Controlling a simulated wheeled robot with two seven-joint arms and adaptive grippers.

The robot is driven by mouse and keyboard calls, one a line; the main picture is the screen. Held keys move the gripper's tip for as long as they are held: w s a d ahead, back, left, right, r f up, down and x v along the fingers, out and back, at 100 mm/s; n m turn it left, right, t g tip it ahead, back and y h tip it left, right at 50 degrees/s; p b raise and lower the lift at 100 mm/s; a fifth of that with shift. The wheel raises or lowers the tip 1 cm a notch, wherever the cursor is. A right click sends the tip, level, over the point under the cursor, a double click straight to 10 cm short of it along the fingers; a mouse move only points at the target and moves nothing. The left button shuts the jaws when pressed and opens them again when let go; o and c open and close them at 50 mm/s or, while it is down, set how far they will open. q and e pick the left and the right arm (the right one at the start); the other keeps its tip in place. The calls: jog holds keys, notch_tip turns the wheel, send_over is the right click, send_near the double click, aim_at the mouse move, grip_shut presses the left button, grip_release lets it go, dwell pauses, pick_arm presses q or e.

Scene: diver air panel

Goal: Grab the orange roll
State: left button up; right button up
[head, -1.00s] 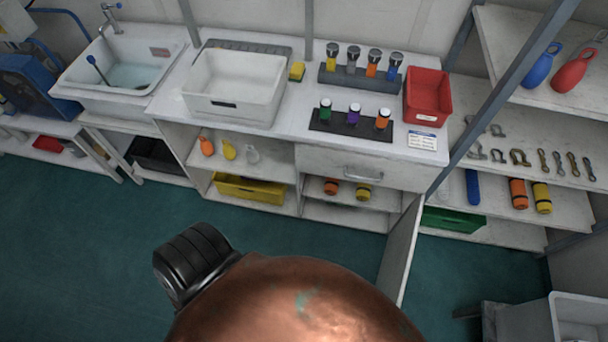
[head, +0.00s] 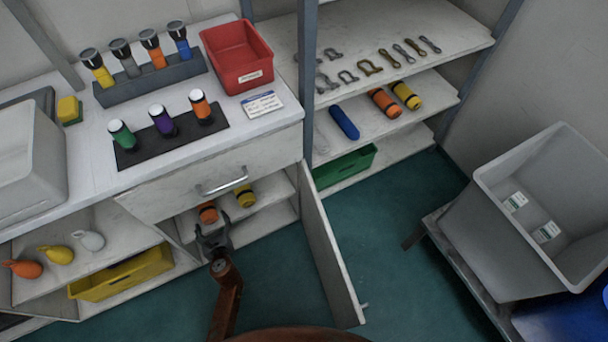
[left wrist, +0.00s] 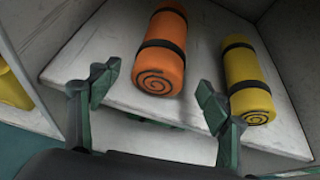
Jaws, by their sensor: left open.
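An orange roll (head: 208,212) with black straps lies on the shelf inside the open cabinet under the counter, beside a yellow roll (head: 245,196). My left gripper (head: 213,240) is open and empty at the cabinet opening, just in front of the orange roll. In the left wrist view, the orange roll (left wrist: 163,60) lies end-on beyond and between the spread fingers (left wrist: 155,95), apart from them. The yellow roll (left wrist: 248,75) lies to its right, beyond the right finger. Another orange roll (head: 384,102) lies on the right-hand rack beside a yellow one. My right gripper is not in view.
The open cabinet door (head: 330,255) stands out right of my left arm. A drawer with a handle (head: 222,183) is above the opening. A yellow bin (head: 122,273) sits in the left compartment. A grey tub (head: 550,205) stands at the right.

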aim_at(209, 212)
pick_arm(q)
jog(key=shift+w+a+r+m+b, duration=0.15)
jog(key=shift+w+a+m+b, duration=0.1)
jog(key=shift+w, duration=0.2)
jog(key=shift+w+a+r+m+b, duration=0.15)
jog(key=shift+w+m, duration=0.1)
jog(key=shift+w, duration=0.2)
jog(key=shift+r+b+x, duration=0.25)
jog(key=shift+b+x, duration=0.25)
jog(key=shift+x, duration=0.75)
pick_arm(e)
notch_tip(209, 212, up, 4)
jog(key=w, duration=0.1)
pick_arm(q)
jog(key=b+x, duration=0.2)
jog(key=x, duration=0.2)
jog(key=shift+w+a+b, duration=0.25)
jog(key=shift+a+b, duration=0.05)
jog(key=shift+a, duration=0.1)
jog(key=shift+w+a, duration=0.15)
jog(key=shift+w, duration=0.15)
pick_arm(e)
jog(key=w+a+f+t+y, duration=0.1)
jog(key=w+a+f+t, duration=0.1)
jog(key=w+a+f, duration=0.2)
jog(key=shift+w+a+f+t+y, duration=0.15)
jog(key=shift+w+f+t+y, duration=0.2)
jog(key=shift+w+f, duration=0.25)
pick_arm(q)
jog(key=shift+c, duration=0.3)
